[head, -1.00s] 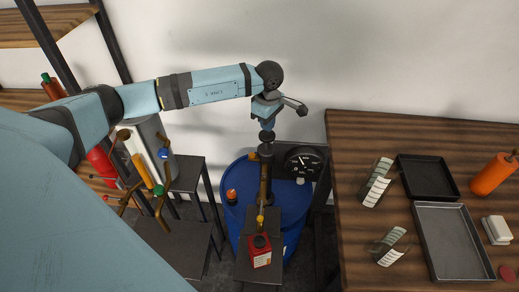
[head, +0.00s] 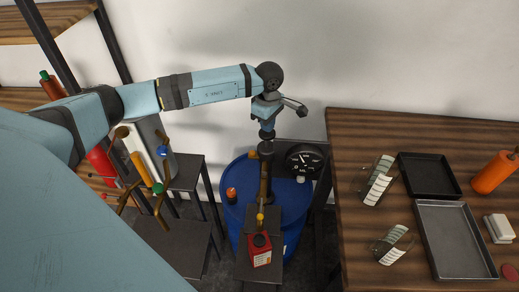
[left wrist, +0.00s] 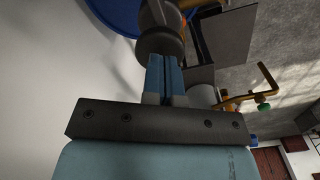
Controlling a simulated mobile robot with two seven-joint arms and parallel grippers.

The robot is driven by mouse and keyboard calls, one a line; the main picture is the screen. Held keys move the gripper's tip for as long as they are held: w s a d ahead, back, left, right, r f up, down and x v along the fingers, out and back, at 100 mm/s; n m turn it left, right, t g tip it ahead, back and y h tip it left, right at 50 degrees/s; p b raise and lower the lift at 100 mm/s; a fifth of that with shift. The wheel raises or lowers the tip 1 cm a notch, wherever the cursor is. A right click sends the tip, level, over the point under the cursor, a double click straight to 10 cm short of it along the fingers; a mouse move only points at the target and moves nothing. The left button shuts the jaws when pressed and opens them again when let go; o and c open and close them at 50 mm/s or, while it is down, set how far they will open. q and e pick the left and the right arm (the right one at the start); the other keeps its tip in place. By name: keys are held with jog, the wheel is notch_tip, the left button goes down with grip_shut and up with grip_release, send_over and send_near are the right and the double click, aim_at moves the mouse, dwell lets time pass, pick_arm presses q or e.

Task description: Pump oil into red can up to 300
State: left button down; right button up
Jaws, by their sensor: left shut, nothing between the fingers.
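The red can (head: 260,250) stands upright on a dark stand in front of the blue oil drum (head: 293,225). A dark pump (head: 265,185) rises from the drum, with its spout end above the can. A round black gauge (head: 304,161) is beside the pump; its reading is too small to tell. My left gripper (head: 267,130) points down at the top of the pump, its fingers shut with nothing between them. In the left wrist view the blue fingers (left wrist: 166,80) reach to the dark round pump knob (left wrist: 160,43); I cannot tell whether they touch. My right gripper is not in view.
A wooden table (head: 420,135) at right holds a black tray (head: 430,176), a grey tray (head: 455,240), an orange bottle (head: 493,174) and two curved racks. Dark stands (head: 182,245) and a rack with coloured handles fill the left. The wall is close behind the pump.

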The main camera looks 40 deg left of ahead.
pick_arm(q)
jog(key=shift+f+b, duration=1.5)
jog(key=shift+f, duration=0.5)
jog(key=shift+r+p, duration=1.05)
jog(key=shift+r, duration=1)
jog(key=shift+r+p, duration=1)
jog(key=shift+r, duration=1.3)
jog(key=shift+r, duration=0.5)
notch_tip(320, 180, up, 13)
jog(key=b, duration=0.2)
